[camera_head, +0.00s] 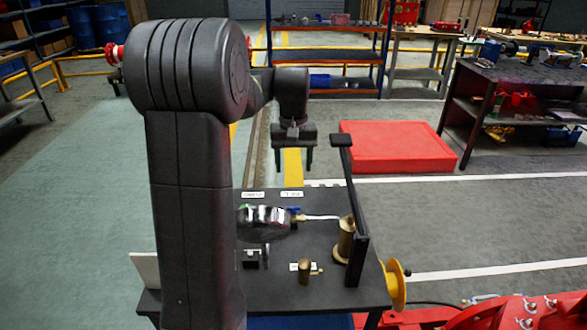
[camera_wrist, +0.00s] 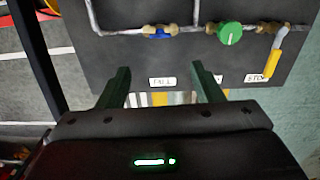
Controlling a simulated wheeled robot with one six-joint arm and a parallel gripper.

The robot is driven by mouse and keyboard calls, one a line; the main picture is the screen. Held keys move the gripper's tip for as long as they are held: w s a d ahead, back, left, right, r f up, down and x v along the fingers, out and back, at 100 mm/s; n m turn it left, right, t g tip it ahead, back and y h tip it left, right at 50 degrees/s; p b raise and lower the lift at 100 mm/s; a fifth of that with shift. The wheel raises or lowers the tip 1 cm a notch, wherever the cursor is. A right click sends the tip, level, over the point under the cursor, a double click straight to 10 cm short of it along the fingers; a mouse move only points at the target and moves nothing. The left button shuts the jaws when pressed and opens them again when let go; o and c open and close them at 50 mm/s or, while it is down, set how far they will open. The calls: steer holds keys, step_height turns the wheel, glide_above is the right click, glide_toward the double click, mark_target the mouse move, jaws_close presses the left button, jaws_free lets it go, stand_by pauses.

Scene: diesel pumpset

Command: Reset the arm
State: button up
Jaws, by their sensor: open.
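My gripper (camera_head: 293,162) hangs from my arm above the dark bench (camera_head: 330,275) in the head view, fingers pointing down. The wrist view also shows my gripper (camera_wrist: 161,80), with two dark green fingers spread apart and nothing between them. Beyond the fingers is a dark panel (camera_wrist: 115,55) with pipes and valves. A blue-handled valve (camera_wrist: 158,34), a green round knob (camera_wrist: 230,35) and a yellow lever (camera_wrist: 272,62) sit along the pipe. White labels lie below them. My arm hides part of the bench's left side in the head view.
A brass cylinder (camera_head: 345,242) stands by a dark upright post (camera_head: 355,220) at the bench's right. A smaller brass piece (camera_head: 304,272) is nearer. A yellow wheel (camera_head: 394,285) and red machinery (camera_head: 530,312) are at lower right. A red block (camera_head: 395,145) lies on the floor behind.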

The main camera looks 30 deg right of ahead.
step_height(320, 180, down, 14)
steer(key=shift+r, duration=0.1)
stand_by(0.6)
stand_by(0.4)
steer(key=m+b, duration=0.1)
steer(key=m, duration=0.3)
steer(key=shift+m, duration=0.3)
steer(key=m+b, duration=0.1)
steer(key=m, duration=0.3)
steer(key=shift+b, duration=0.35)
steer(key=m+b, duration=0.2)
steer(key=m, duration=0.4)
steer(key=shift+m, duration=0.3)
steer(key=shift+m+b, duration=0.9)
steer(key=shift+m, duration=0.6)
steer(key=shift+s+r, duration=0.1)
